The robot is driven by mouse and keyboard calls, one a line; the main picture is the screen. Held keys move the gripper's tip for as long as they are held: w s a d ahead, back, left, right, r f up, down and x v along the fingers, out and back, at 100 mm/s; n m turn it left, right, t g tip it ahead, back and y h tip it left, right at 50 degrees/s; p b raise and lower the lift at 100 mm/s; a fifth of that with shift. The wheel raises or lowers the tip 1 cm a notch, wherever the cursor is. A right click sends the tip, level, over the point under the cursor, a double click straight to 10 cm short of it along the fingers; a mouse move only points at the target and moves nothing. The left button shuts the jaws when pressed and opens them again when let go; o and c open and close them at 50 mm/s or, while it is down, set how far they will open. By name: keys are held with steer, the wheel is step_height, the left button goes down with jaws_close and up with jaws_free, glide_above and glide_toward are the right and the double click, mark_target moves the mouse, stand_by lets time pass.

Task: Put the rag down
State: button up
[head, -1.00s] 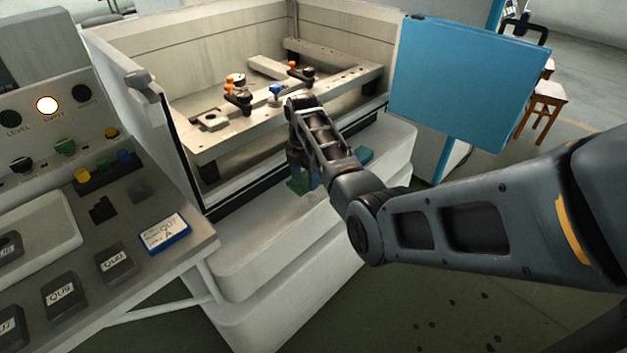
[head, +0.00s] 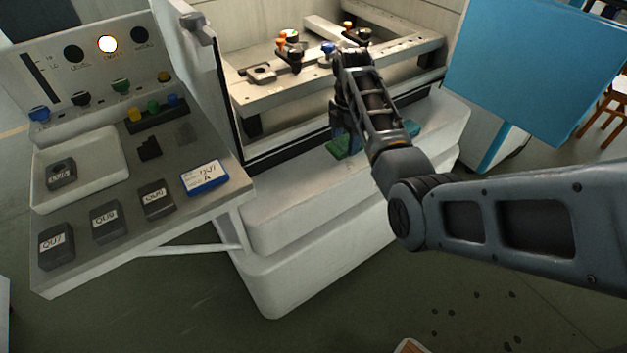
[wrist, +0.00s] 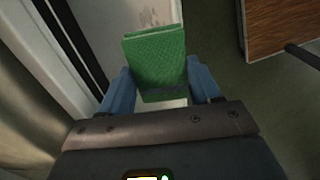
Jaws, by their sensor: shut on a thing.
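The green rag (wrist: 155,62) is a folded, textured cloth in the wrist view, between the blue fingers of my gripper (wrist: 158,88). My gripper is shut on it. In the head view, part of the rag (head: 338,147) shows below my gripper (head: 346,138), over the white ledge (head: 300,195) at the front of the machine. I cannot tell whether the rag touches the ledge. My wrist and forearm hide much of the gripper.
A blue-green patch (head: 411,128) shows right of my wrist; I cannot tell what it is. A control desk (head: 215,205) with labelled blocks and a white tray (head: 105,180) stands left. A blue panel (head: 520,70) is at right. The ledge left of the gripper is clear.

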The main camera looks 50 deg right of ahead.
steer(key=s+a+r+b, duration=0.2)
steer(key=s+a+b, duration=0.1)
steer(key=a, duration=0.2)
steer(key=b, duration=0.1)
glide_above(298, 191)
step_height(298, 191, down, 6)
steer(key=shift+d+f, duration=0.15)
steer(key=shift+f, duration=0.05)
steer(key=shift+w+f, duration=0.15)
steer(key=shift+f, duration=2)
steer(key=shift+f, duration=0.4)
